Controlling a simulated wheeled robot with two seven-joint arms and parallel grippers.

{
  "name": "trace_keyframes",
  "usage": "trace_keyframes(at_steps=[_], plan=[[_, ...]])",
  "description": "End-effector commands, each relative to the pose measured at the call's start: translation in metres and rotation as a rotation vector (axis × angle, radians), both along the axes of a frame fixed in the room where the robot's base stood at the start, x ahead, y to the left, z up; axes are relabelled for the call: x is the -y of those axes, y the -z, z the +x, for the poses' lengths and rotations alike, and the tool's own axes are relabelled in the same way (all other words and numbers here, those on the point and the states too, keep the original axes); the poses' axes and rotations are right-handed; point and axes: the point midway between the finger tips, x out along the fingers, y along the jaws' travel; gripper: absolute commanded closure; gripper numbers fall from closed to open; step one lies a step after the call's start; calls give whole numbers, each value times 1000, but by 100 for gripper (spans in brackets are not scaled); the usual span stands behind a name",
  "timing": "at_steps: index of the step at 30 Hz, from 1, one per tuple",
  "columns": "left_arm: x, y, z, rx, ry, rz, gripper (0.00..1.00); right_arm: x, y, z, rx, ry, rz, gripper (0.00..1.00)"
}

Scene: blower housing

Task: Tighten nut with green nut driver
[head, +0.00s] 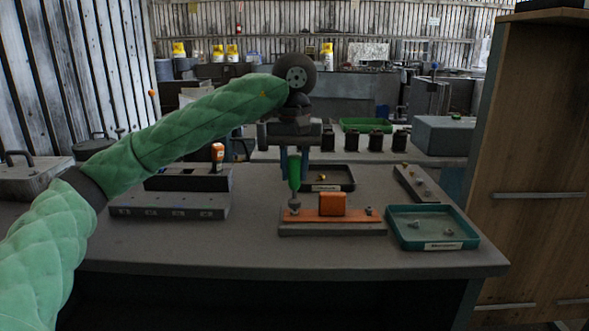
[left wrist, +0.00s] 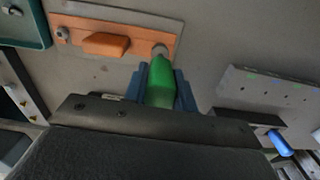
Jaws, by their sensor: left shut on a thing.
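My left gripper (head: 293,160) is shut on the green nut driver (head: 294,175) and holds it upright, tip down, over the left end of the orange blower housing plate (head: 347,217). The driver's grey tip meets the nut area (head: 294,207) there; the nut itself is hidden, and I cannot tell whether the tip is seated. In the left wrist view the green handle (left wrist: 160,88) sits between the blue fingers, with the orange plate (left wrist: 75,28) beyond. A nut on a stud (head: 369,210) shows at the plate's right end. My right gripper is not in view.
A teal tray (head: 397,240) with small parts stands at the right, and a dark tray (head: 345,187) behind the plate. A grey block with holes (head: 168,213) and a holder with an orange-handled driver (head: 217,153) stand at the left. The table front is clear.

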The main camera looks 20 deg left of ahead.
Motion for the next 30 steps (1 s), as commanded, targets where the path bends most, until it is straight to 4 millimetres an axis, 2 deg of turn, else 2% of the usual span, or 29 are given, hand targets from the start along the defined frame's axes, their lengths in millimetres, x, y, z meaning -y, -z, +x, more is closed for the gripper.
trace_keyframes(at_steps=[14, 27, 30], plan=[[0, -14, 0, 0, 0, 0, 100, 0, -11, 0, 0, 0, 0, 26], [0, -56, 0, 1, -1, 0, 100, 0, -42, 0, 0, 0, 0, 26], [0, -60, 0, 0, -1, 0, 100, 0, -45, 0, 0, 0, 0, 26]])
